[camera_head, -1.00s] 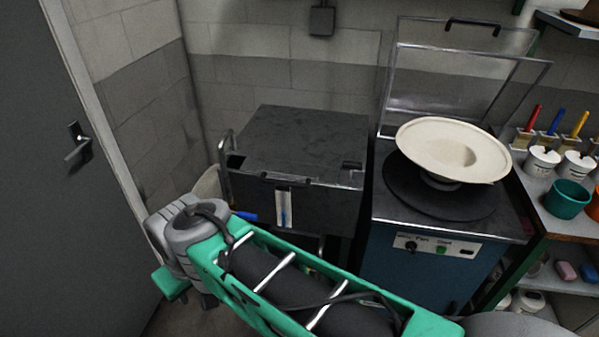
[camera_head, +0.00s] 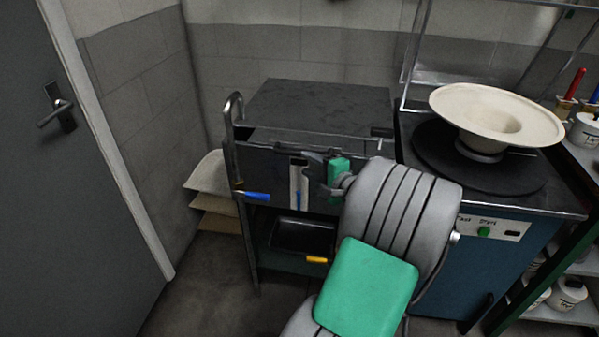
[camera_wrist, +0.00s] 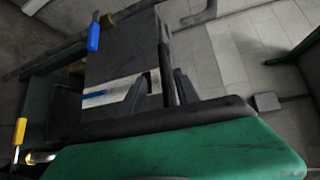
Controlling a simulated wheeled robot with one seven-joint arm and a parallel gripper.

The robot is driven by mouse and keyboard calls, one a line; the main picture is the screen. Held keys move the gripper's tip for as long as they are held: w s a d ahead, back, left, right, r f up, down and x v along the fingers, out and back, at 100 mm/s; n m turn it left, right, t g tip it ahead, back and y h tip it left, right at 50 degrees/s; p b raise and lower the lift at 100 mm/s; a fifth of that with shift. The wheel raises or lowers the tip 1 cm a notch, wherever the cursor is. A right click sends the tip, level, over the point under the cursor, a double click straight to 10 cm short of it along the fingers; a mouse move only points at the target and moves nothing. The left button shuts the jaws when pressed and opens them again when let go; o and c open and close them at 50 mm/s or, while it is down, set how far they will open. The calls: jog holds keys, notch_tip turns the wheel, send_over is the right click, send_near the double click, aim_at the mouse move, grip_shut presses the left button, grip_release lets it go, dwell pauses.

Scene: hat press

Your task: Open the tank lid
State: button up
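The dark tank (camera_head: 262,178) stands left of the press, its flat lid (camera_head: 320,105) lying closed on top. A dark bar handle (camera_head: 283,148) runs along the lid's front edge. My gripper (camera_head: 308,162) is at the tank's front, close to this handle and beside the white level gauge (camera_head: 295,185). In the wrist view the two fingers of my gripper (camera_wrist: 160,88) are spread, and a dark bar, apparently the handle (camera_wrist: 167,75), lies between them. I cannot tell whether either finger touches it. My wrist hides the tank's lower right front.
A blue-handled valve (camera_head: 257,196) and a yellow-handled one (camera_head: 316,260) stick out at the front. A metal pipe (camera_head: 232,140) rises at the left. The hat press (camera_head: 545,205) with a cream hat (camera_head: 480,105) stands close on the right. The floor at left is clear.

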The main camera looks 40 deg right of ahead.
aim_at(299, 154)
jog(key=shift+m+h, duration=0.3)
jog(key=shift+m, duration=0.1)
jog(key=x, duration=0.3)
jog(key=d+x, duration=0.1)
jog(key=x, duration=0.3)
jog(key=shift+d+r, duration=0.15)
jog(key=shift+r, duration=0.05)
jog(key=shift+c, duration=0.2)
grip_shut()
dwell(0.6)
